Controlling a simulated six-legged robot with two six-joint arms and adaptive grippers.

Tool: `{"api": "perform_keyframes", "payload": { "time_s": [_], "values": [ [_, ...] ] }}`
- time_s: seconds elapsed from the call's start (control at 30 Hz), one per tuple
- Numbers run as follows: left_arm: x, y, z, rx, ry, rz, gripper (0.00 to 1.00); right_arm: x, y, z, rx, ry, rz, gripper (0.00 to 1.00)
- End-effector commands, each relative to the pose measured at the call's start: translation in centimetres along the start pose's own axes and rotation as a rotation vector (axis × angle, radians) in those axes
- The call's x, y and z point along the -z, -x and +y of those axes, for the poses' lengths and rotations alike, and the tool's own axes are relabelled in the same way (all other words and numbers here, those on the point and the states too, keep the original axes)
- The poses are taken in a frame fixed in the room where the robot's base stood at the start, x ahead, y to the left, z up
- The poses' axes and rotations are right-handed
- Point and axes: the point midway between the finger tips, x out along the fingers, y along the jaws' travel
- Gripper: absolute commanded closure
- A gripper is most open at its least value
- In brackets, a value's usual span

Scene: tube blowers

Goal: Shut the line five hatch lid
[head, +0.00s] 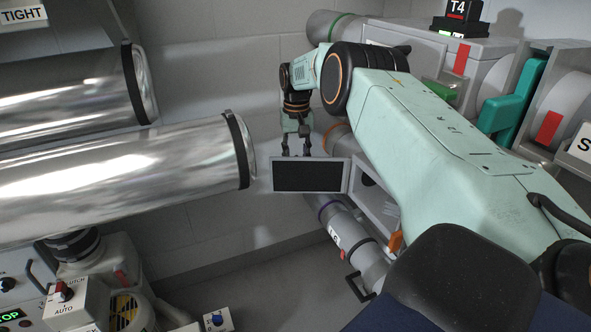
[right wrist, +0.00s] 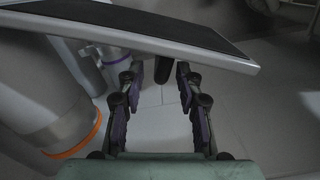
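The hatch lid is a flat black panel (head: 307,176) with a light grey frame, standing swung out beside an open grey box (head: 371,200) near the middle of the head view. I take it for the line five lid; the label on the pipe below is hard to read. My right gripper (head: 296,150) is just behind the lid's upper edge, its fingers apart. In the right wrist view, the lid (right wrist: 150,22) crosses above the open, empty fingers (right wrist: 159,78). I cannot tell whether they touch it. My left gripper is not in view.
Large shiny pipes (head: 110,180) fill the left. A labelled pipe (head: 350,242) with a purple ring runs below the box; an orange-ringed pipe (right wrist: 55,110) is left of my right gripper. A control panel (head: 75,300) stands at lower left.

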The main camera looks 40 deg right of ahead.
Motion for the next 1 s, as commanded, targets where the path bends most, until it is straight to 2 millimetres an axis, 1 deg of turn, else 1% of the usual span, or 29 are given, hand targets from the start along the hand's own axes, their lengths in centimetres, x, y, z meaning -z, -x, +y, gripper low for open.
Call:
{"api": "perform_keyframes", "payload": {
  "time_s": [0.03, 0.1, 0.2, 0.47, 0.9, 1.0],
  "values": [
    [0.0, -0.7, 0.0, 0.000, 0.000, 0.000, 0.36, 0.0, -1.1, 0.0, 0.000, 0.000, 0.000, 0.64],
    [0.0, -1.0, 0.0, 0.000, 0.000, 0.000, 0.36, 0.0, -2.1, 0.0, -0.001, 0.001, 0.000, 0.64],
    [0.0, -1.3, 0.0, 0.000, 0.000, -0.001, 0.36, 0.1, -2.9, -0.1, -0.001, 0.002, 0.001, 0.64],
    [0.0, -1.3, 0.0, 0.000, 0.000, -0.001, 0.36, 0.3, -3.0, -0.1, 0.000, 0.001, 0.001, 0.64],
    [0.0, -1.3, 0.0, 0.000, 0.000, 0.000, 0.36, 0.4, -3.1, -0.1, 0.000, 0.001, 0.000, 1.00],
    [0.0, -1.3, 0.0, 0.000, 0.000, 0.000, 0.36, 0.4, -3.1, -0.1, 0.000, 0.001, 0.001, 1.00]
  ]
}}
